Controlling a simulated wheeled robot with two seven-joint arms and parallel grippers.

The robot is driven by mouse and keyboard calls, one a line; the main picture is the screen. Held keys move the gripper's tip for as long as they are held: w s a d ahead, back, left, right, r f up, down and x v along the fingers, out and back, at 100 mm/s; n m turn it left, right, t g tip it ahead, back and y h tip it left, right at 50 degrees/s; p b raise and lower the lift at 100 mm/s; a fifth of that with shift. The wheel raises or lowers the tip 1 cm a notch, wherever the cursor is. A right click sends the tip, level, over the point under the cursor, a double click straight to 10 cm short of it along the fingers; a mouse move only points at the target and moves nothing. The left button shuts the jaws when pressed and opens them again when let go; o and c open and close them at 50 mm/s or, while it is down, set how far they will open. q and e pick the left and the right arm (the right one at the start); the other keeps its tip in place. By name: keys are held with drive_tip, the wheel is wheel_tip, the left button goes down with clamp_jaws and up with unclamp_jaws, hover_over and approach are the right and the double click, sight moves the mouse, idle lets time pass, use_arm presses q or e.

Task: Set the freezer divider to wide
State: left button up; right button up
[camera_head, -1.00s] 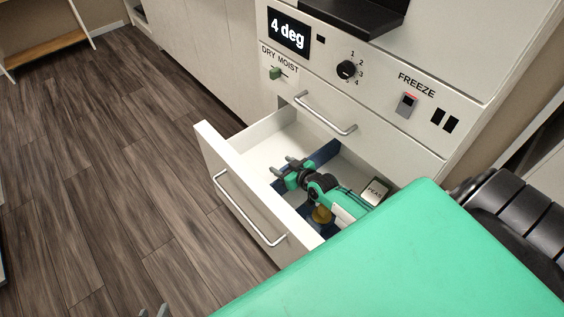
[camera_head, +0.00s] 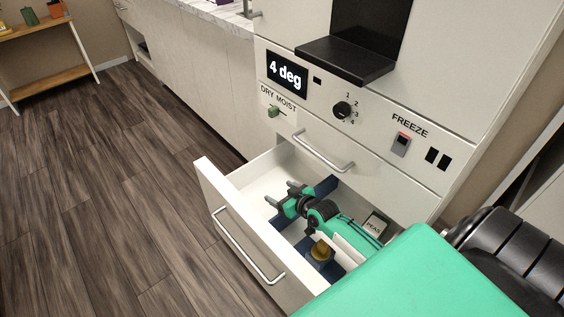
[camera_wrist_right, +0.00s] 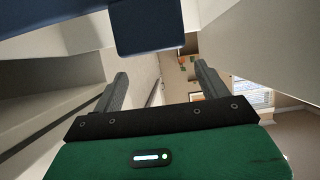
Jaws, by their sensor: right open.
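The freezer drawer (camera_head: 243,233) is pulled open below the panel. Inside it is a dark blue divider (camera_head: 327,186), partly hidden by my right arm. A gold knob-like piece (camera_head: 321,250) shows on a dark blue part near the front wall. My right gripper (camera_head: 281,193) is inside the drawer, open and empty, its fingers pointing left, away from the gold piece. In the right wrist view, the open fingers (camera_wrist_right: 160,70) have nothing between them, and a dark blue part (camera_wrist_right: 149,25) crosses the top of the picture. My left gripper is out of view.
A box marked PEAS (camera_head: 375,224) lies in the drawer's right part. The panel above carries a dial (camera_head: 342,110), a FREEZE switch (camera_head: 401,144) and a DRY/MOIST slider (camera_head: 275,112). A black shelf (camera_head: 345,61) juts out above. The floor on the left is clear.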

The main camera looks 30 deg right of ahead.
use_arm(q)
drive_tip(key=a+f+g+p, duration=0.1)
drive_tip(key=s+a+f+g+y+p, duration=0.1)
drive_tip(key=p, duration=0.1)
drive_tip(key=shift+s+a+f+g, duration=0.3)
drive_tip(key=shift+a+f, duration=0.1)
use_arm(e)
wheel_tip(320, 180, up, 15)
drive_tip(key=shift+f, duration=0.1)
